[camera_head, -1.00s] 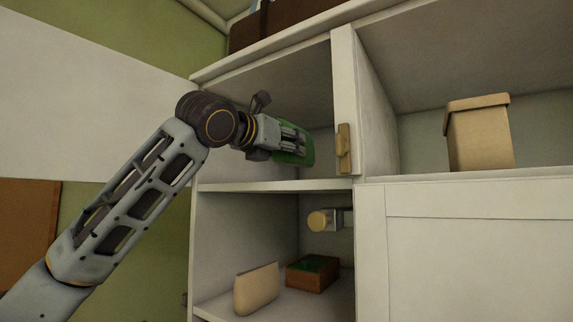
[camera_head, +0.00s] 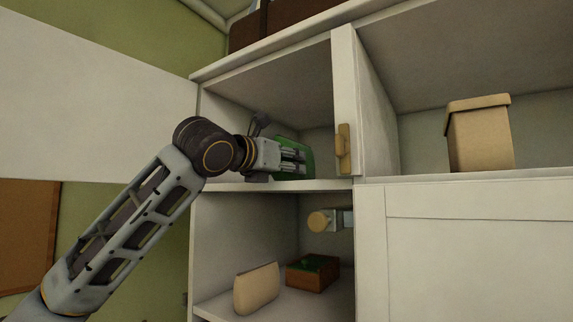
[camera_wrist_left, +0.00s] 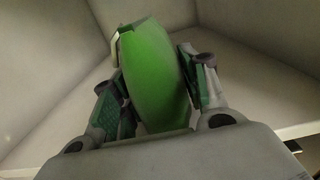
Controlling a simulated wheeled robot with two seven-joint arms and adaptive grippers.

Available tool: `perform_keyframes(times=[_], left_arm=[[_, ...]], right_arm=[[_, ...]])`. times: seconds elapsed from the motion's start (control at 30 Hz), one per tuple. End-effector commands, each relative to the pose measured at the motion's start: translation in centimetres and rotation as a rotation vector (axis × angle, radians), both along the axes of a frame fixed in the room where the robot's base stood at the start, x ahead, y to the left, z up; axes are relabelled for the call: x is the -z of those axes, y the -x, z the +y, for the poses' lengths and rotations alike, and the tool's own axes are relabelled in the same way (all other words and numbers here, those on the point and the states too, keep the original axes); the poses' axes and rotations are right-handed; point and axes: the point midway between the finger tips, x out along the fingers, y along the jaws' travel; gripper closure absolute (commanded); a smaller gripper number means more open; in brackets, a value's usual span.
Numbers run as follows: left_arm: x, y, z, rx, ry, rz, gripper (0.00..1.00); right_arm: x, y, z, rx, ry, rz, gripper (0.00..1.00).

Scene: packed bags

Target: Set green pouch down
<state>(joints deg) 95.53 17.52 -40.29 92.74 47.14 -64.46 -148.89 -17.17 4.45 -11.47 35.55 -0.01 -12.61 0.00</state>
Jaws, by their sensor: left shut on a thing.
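The green pouch (camera_head: 306,158) is in the upper left compartment of the white cabinet, low over the middle shelf (camera_head: 270,187). My left gripper (camera_head: 291,160) is shut on the pouch and covers part of it in the head view. In the left wrist view the pouch (camera_wrist_left: 152,75) stands between the two fingers (camera_wrist_left: 158,95), gripped from both sides. The pouch's lower edge is very close to the shelf; I cannot tell whether it touches. My right gripper is not in view.
A wooden handle (camera_head: 343,150) is on the upright right of the compartment. Below are a beige pouch (camera_head: 256,288), a wooden box (camera_head: 312,272) and a round-ended object (camera_head: 320,221). A tan lidded box (camera_head: 480,135) stands in the right compartment. An open white door (camera_head: 90,85) is at left.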

Motion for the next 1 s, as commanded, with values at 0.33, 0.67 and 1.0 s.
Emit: perform_keyframes(times=[0.33,0.67,1.0], left_arm=[[0.2,0.0,0.0,0.000,0.000,0.000,0.34],[0.1,0.0,0.0,0.000,0.000,0.000,0.34],[0.0,1.7,1.3,0.000,0.000,-0.003,0.34]], right_arm=[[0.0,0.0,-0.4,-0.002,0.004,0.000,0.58],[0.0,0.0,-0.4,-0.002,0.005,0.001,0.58],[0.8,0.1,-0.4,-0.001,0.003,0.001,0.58]])
